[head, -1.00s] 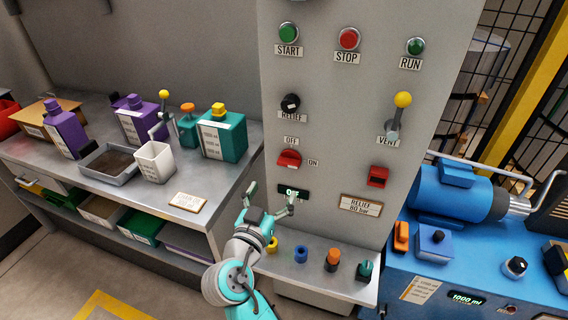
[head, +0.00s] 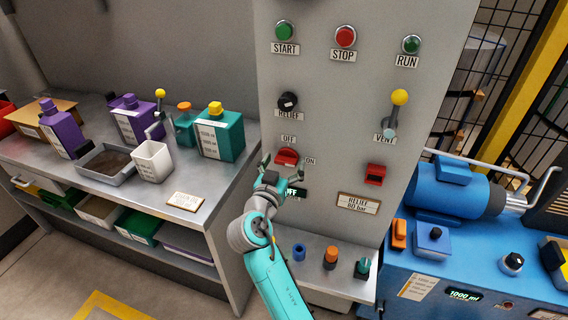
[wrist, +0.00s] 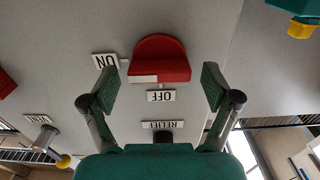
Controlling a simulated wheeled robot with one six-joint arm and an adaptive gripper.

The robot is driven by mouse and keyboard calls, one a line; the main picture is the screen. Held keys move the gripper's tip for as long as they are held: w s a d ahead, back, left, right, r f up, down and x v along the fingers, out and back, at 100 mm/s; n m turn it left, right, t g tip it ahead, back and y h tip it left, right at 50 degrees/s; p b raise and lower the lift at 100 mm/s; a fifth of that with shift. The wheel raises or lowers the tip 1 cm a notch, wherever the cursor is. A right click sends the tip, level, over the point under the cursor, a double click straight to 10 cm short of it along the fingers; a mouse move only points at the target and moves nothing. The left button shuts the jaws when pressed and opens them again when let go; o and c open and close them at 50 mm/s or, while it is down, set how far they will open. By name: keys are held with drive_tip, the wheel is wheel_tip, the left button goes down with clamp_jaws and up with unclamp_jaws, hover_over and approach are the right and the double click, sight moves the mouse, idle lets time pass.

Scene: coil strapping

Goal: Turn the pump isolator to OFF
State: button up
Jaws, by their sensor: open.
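The pump isolator is a red rotary knob (head: 287,156) on the grey panel, with an OFF label (head: 289,140) above it and an ON label (head: 310,161) to its right. In the wrist view the knob (wrist: 160,60) appears upside down, with a white mark at its lower left edge; I cannot tell its exact setting. My gripper (head: 282,167) is open just in front of the knob. In the wrist view its fingers (wrist: 159,88) stand either side of the knob, with no clear contact. A small display (head: 296,192) below is partly hidden by my gripper.
The RELIEF knob (head: 288,102) is above, the VENT lever (head: 391,118) and a red switch (head: 375,174) to the right. A ledge (head: 318,281) with several small coloured parts is below. A bench (head: 226,185) with bottles stands at left, a blue pump (head: 455,190) at right.

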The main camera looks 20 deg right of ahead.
drive_tip(key=shift+c, duration=0.2)
drive_tip(key=c, duration=1.1)
drive_tip(key=shift+n, duration=0.4)
drive_tip(key=n, duration=0.8)
drive_tip(key=shift+w+a, duration=0.1)
drive_tip(key=n, duration=0.5)
drive_tip(key=shift+f, duration=0.15)
drive_tip(key=shift+n, duration=2)
drive_tip(key=shift+f, duration=0.1)
